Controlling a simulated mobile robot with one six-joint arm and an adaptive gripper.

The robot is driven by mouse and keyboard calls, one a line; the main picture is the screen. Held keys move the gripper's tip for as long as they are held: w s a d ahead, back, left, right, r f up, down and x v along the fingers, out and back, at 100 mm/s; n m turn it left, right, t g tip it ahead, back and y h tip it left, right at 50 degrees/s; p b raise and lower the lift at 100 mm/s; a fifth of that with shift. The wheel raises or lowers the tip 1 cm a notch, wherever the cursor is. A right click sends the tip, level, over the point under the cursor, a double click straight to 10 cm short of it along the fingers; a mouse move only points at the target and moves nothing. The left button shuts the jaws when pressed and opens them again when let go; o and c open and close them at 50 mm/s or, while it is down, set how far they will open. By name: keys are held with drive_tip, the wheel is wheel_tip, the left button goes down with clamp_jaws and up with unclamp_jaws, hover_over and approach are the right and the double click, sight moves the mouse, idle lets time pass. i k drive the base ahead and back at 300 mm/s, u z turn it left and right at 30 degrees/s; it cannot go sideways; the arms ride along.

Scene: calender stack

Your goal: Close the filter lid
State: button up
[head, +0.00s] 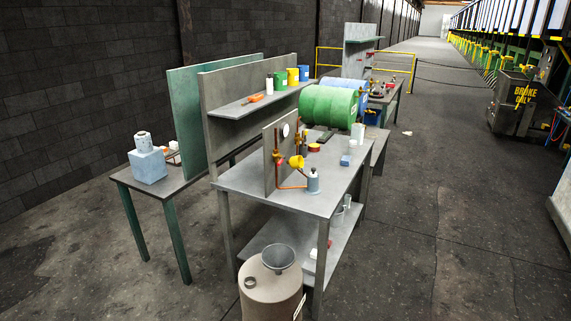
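A small upright panel (269,165) stands on the near grey bench and carries copper pipes and a round white dial (285,130). A yellow cup-shaped part (296,162) sits tilted beside the pipework at the panel's right face. It may belong to the filter, but at this size I cannot tell which part is the lid or how it stands. A grey-blue canister (313,181) with a narrow neck stands upright on the bench just below and right of the yellow part. My gripper is not in view.
The grey bench (240,184) has a shelf above with tins and a lower shelf with small items. A tan drum (272,290) with a funnel stands at its near end. Green and blue drums lie behind. The floor on the right (440,220) is open.

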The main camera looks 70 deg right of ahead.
sight(297, 162)
drive_tip(key=u, duration=0.05)
drive_tip(key=i, duration=0.9)
drive_tip(key=z, duration=2.9)
